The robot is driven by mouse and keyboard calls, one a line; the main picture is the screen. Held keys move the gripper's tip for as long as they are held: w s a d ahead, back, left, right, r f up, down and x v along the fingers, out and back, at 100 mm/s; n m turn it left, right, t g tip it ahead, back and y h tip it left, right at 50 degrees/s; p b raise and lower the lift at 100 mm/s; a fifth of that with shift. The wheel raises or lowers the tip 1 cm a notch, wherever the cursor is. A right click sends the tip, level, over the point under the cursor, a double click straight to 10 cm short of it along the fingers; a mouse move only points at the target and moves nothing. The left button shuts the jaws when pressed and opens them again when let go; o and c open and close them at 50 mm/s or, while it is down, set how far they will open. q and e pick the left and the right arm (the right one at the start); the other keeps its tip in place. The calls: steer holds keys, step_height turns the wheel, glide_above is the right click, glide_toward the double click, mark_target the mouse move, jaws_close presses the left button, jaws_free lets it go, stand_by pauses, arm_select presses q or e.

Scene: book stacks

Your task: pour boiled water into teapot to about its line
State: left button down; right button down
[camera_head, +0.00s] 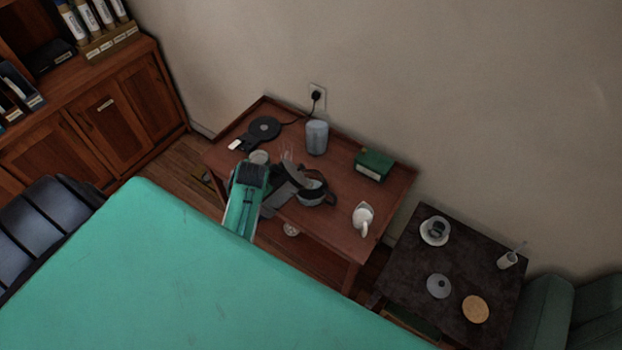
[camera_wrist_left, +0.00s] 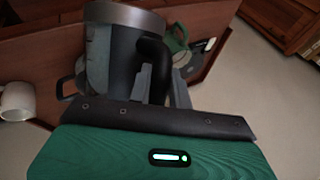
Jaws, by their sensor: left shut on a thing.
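My left gripper (camera_head: 285,187) is over the wooden table, shut on the black handle of a grey metal kettle (camera_wrist_left: 122,62). The kettle fills the upper middle of the left wrist view, its rim toward the top. In the head view a grey, dark-edged vessel (camera_head: 312,198) lies just right of the gripper; kettle and teapot cannot be clearly told apart there. In the left wrist view a thin dark handle (camera_wrist_left: 66,88) shows left of the kettle, possibly the teapot's. Any line on the teapot and any water are not visible. My right gripper is not in view.
The table also bears a black kettle base (camera_head: 264,128), a grey canister (camera_head: 317,138), a green box (camera_head: 374,165) and a white pitcher (camera_head: 363,217). A dark side table (camera_head: 460,260) holds a cup on a saucer (camera_head: 434,231), a grey lid (camera_head: 438,286) and a round coaster (camera_head: 475,309).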

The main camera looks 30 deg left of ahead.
arm_select(q)
steer(key=shift+w+d+r+m+g+y, duration=0.2)
steer(key=shift+w+r+g, duration=0.25)
steer(key=shift+r, duration=0.3)
steer(key=shift+w+d+r+m+g+y, duration=0.1)
steer(key=shift+w+d+r+g+y, duration=0.25)
steer(key=shift+r, duration=0.4)
stand_by(4.2)
steer(key=shift+a, duration=0.1)
